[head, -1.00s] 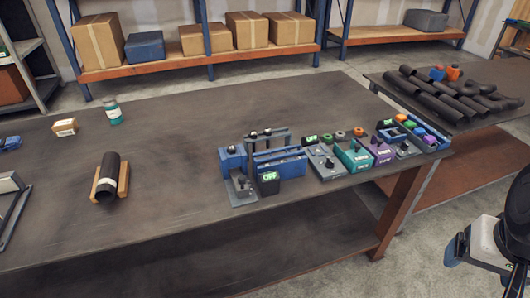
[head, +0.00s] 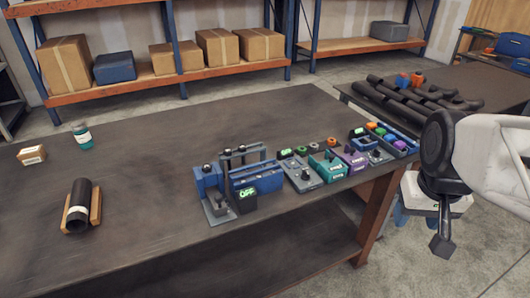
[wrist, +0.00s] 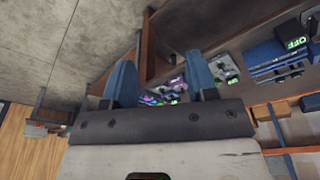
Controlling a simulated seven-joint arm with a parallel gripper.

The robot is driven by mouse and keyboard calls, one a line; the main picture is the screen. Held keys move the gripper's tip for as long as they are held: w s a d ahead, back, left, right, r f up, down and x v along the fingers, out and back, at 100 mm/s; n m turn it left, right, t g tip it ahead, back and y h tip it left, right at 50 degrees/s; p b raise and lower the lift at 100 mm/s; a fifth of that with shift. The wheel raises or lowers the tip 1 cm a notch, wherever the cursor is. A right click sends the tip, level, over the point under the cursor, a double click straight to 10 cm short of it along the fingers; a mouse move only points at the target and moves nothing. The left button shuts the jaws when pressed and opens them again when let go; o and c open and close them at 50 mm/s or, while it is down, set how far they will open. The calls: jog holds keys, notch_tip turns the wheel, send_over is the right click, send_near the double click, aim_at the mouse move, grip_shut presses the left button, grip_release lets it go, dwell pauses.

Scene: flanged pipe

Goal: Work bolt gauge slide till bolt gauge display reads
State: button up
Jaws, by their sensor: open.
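A blue and grey bench fixture (head: 222,188) stands near the front edge of the bench, with upright posts and a dark display box (head: 246,194) lit green with "OFF". To its right is a row of small grey, teal and purple devices (head: 328,165), some with knobs and small green displays. The labels are too small to tell which is the bolt gauge, and its slide cannot be made out. My gripper (wrist: 162,82) is open and empty in the wrist view, its two blue fingers apart. The "OFF" display also shows there, at upper right (wrist: 297,42). My gripper touches none of these devices.
A dark pipe (head: 80,203) lies on a wooden cradle at left, with a small box (head: 31,155) and a teal-labelled bottle (head: 82,134) behind. Dark pipes (head: 400,95) lie on the second bench. The first bench's middle is clear. Shelves with cartons stand behind.

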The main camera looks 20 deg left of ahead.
jog(key=w+a+n, duration=0.2)
jog(key=w+a, duration=0.5)
jog(key=a, duration=0.2)
jog(key=n+g, duration=0.2)
jog(key=n, duration=0.6)
send_over(218, 196)
notch_tip(218, 196, down, 12)
jog(key=shift+d+r, duration=0.1)
jog(key=shift+r, duration=0.05)
jog(key=shift+f, duration=3.95)
grip_shut()
